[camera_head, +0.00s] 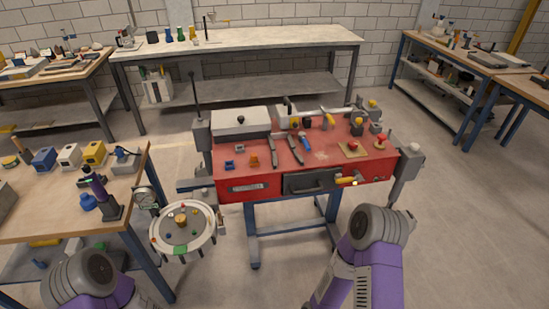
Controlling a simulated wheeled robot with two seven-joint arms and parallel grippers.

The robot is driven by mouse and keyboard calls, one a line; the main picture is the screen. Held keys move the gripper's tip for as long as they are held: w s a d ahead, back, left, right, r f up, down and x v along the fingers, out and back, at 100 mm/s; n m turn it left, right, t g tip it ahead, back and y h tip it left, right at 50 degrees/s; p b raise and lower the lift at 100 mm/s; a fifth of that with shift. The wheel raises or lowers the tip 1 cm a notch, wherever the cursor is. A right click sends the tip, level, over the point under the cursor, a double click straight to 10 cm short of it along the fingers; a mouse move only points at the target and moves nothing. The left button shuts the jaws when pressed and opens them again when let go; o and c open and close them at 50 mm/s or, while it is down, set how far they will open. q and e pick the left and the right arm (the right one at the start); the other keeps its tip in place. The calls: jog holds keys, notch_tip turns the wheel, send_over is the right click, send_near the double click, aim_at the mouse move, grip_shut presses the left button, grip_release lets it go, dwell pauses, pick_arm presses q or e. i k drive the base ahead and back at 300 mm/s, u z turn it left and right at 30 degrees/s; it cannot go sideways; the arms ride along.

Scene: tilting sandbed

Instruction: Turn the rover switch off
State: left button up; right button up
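I cannot pick out a rover or its switch for certain. A red workbench (235,189) stands in the middle with small items on its top. Near its right end a red knob-like part (352,145) sits on a tan plate, and another red-topped part (381,140) is beside it. They are too small to tell whether either is a switch, or its position. My purple and grey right arm (376,228) shows at the lower right, and my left arm (78,278) at the lower left. Neither gripper's fingers can be made out.
A round white tray (160,252) with coloured knobs is left of the red workbench. A wooden bench (40,222) with blue and yellow boxes is at the left. A long pale table (270,40) stands at the back, and another bench (430,42) at the right. Floor is clear at right.

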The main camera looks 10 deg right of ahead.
aim_at(352, 144)
jog(key=z, duration=0.05)
jog(key=k, duration=0.85)
jog(key=z, duration=1.7)
jog(key=i, duration=1.55)
jog(key=u, duration=0.5)
